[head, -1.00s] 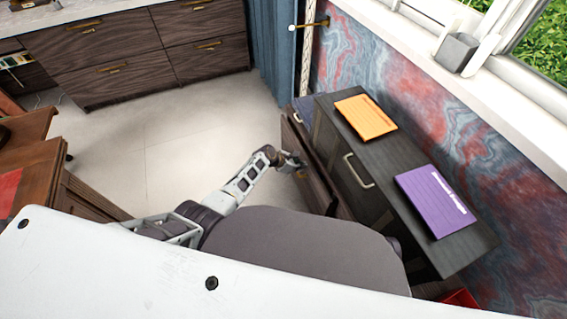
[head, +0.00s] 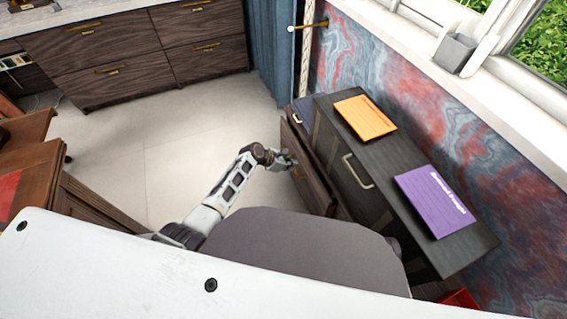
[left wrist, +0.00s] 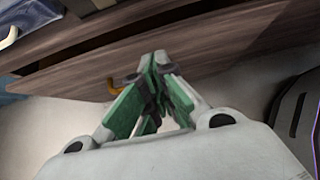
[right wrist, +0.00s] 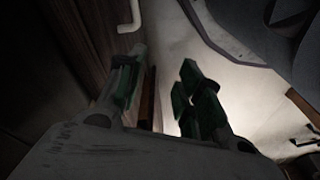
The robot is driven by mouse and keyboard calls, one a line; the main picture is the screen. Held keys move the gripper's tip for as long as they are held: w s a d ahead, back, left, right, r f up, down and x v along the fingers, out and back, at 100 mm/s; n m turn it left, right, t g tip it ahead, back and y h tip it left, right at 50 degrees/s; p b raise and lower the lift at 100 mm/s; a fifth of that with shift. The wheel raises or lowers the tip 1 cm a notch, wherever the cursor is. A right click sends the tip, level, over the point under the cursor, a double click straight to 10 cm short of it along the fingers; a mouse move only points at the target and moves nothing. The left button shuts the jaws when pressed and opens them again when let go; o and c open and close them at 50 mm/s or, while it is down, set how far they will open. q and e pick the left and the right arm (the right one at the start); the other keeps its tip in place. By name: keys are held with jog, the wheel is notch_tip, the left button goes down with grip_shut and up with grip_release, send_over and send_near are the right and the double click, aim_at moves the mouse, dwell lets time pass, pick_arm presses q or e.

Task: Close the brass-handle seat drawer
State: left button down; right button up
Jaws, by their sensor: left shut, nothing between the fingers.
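The seat drawer (head: 308,172) has a dark wood front and stands partly out from the dark cabinet in the head view, with a gap behind its front. Its brass handle (left wrist: 128,80) shows in the left wrist view, partly hidden behind my fingers. My left gripper (head: 288,160) is shut and empty, with its fingertips at the drawer front beside the handle; I cannot tell whether they touch. It also shows in the left wrist view (left wrist: 156,68). My right gripper (right wrist: 158,85) is open and empty in the dark right wrist view, and is hidden in the head view.
The dark cabinet (head: 400,165) carries an orange booklet (head: 365,117) and a purple booklet (head: 434,200), and has a pale metal handle (head: 357,172). A wooden desk (head: 35,165) stands at the left. The floor (head: 180,150) between is clear.

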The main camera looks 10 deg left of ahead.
pick_arm(q)
jog(key=shift+v, duration=2.45)
